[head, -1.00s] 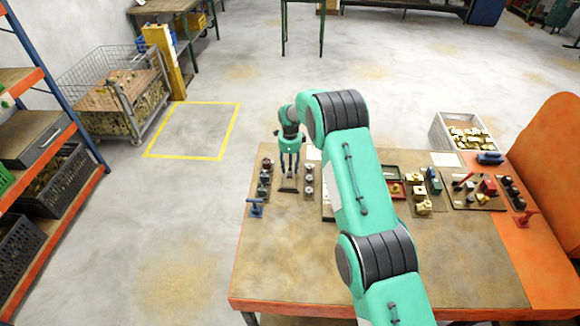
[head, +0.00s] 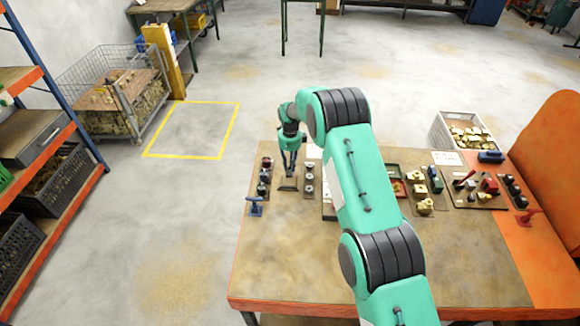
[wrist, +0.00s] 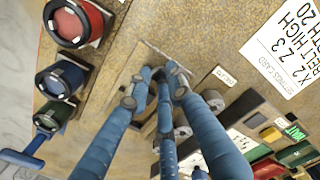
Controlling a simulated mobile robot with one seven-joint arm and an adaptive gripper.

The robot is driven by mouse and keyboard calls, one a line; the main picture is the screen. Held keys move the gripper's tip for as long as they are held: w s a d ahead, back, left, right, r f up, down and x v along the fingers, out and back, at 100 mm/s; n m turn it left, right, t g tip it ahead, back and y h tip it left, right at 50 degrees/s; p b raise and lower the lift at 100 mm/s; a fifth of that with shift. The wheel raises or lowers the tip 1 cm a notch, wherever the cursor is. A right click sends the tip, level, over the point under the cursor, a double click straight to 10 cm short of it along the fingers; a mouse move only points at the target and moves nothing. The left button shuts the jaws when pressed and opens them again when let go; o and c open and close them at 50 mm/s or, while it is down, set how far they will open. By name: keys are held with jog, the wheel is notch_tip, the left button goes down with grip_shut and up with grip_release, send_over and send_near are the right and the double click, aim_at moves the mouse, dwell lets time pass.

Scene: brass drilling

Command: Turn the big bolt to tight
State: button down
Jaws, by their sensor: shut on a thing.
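My gripper (head: 289,174) points down over a small dark block (head: 288,185) near the table's far left. In the wrist view its blue fingers (wrist: 159,80) are close together, shut at a plate (wrist: 120,84) on the brown bench top. The big bolt is not clearly visible; the fingertips hide whatever they hold there. I take it to be the bolt. How tight it is cannot be seen.
Left of the gripper stand a red round knob (wrist: 78,20) and dark knobs on a strip (head: 265,180). Right of it is a strip of grey round pieces (head: 309,180). A blue handle (head: 255,206) stands nearer. The table's front left (head: 280,260) is clear.

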jog(key=shift+m, duration=1)
jog(key=c, duration=1.6)
grip_release()
jog(key=shift+o, duration=0.2)
jog(key=shift+r, duration=0.15)
notch_tip(320, 180, up, 12)
jog(key=shift+c, duration=1.4)
jog(key=shift+r+b, duration=0.35)
jog(key=shift+r, duration=0.45)
